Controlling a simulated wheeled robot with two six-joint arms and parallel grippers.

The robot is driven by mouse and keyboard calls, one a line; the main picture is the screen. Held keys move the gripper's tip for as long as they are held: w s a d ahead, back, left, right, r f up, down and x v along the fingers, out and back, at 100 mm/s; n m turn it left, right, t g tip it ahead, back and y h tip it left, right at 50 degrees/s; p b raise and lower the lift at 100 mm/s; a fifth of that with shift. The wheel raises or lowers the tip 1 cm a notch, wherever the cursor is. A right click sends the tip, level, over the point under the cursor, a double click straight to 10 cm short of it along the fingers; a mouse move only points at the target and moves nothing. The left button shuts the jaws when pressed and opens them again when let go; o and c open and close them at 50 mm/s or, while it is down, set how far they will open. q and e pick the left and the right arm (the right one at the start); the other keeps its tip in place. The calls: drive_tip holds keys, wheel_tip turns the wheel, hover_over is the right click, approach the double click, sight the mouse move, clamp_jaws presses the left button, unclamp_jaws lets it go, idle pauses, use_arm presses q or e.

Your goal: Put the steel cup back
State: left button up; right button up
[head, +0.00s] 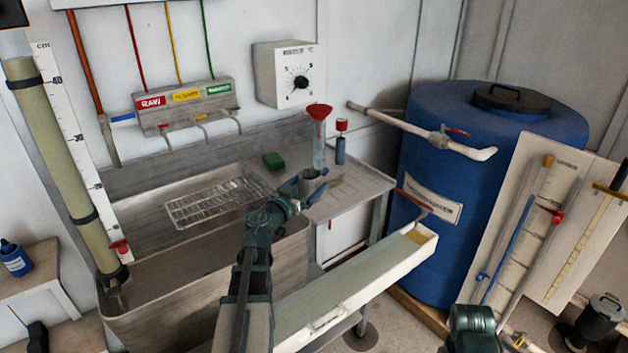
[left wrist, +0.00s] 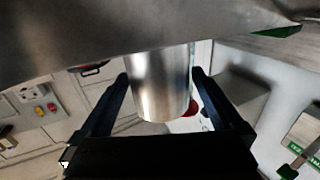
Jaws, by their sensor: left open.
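The steel cup (head: 309,178) stands on the steel drainboard to the right of the sink, partly hidden by my left gripper in the head view. My left gripper (head: 304,189) is open at the cup, with one finger on each side. In the left wrist view, the shiny cup (left wrist: 160,90) is between the two spread fingers (left wrist: 160,78), with a visible gap at least on the left side. Part of my right arm shows at the bottom right of the head view, but its fingers do not show.
A wire rack (head: 218,203) lies over the sink (head: 190,262). A green sponge (head: 273,160), a glass cylinder with a red funnel (head: 319,125) and a small red-topped bottle (head: 340,147) stand near the cup. A long white trough (head: 350,287) runs in front; a blue barrel (head: 440,150) stands right.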

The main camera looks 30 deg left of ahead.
sight(304, 188)
use_arm(q)
drive_tip(key=s, duration=0.8)
drive_tip(key=shift+s, duration=0.15)
